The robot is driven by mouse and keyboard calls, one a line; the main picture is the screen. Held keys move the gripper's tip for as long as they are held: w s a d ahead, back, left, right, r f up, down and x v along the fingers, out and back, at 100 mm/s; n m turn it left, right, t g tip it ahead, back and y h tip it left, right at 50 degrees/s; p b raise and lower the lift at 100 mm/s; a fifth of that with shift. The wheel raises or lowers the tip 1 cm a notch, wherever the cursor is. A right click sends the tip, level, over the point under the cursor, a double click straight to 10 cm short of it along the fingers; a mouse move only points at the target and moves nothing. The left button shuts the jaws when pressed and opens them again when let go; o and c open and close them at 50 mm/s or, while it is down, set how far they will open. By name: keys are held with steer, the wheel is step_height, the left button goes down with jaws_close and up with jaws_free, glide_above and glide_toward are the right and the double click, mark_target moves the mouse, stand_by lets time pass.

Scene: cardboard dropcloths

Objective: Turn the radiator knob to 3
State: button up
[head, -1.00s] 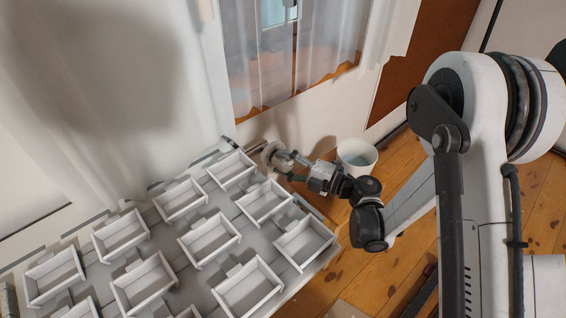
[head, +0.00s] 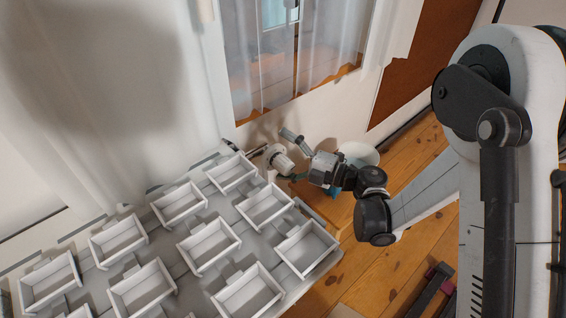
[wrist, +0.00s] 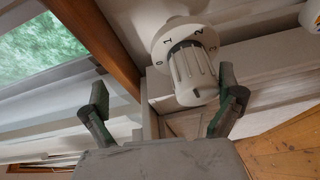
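The radiator knob (wrist: 190,72) is white and ridged, with a wider numbered collar (wrist: 160,42) behind it. I cannot make out which mark the knob points to. In the head view the knob (head: 281,160) is at the far corner of the radiator.
A white rack-like unit with several open trays (head: 210,245) fills the lower left. A white bucket (head: 360,153) stands behind my wrist. A curtained window (head: 290,60) is above the knob. Wooden floor (head: 400,265) lies to the right.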

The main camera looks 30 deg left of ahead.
step_height(320, 180, up, 5)
steer(key=shift+w+r, duration=0.1)
steer(key=shift+w, duration=0.05)
steer(key=shift+w+r, duration=0.1)
steer(key=shift+r, duration=0.5)
steer(key=f, duration=0.1)
steer(key=f+h, duration=0.1)
steer(key=f, duration=0.1)
steer(key=f+h, duration=0.1)
steer(key=f, duration=0.1)
steer(key=shift+w+d+n+t, duration=0.1)
steer(key=shift+d+n+t, duration=0.15)
steer(key=shift+n+t, duration=0.05)
steer(key=shift+d+r, duration=0.15)
steer(key=shift+r, duration=0.05)
steer(key=shift+v, duration=1.3)
steer(key=shift+c, duration=0.4)
steer(key=shift+s+d, duration=0.25)
steer(key=shift+d, duration=0.25)
steer(key=c, duration=0.6)
steer(key=shift+o, duration=0.2)
glide_toward(283, 159)
steer(key=d+r, duration=0.4)
steer(key=d, duration=0.2)
steer(key=shift+d+r, duration=0.25)
steer(key=shift+d, duration=0.15)
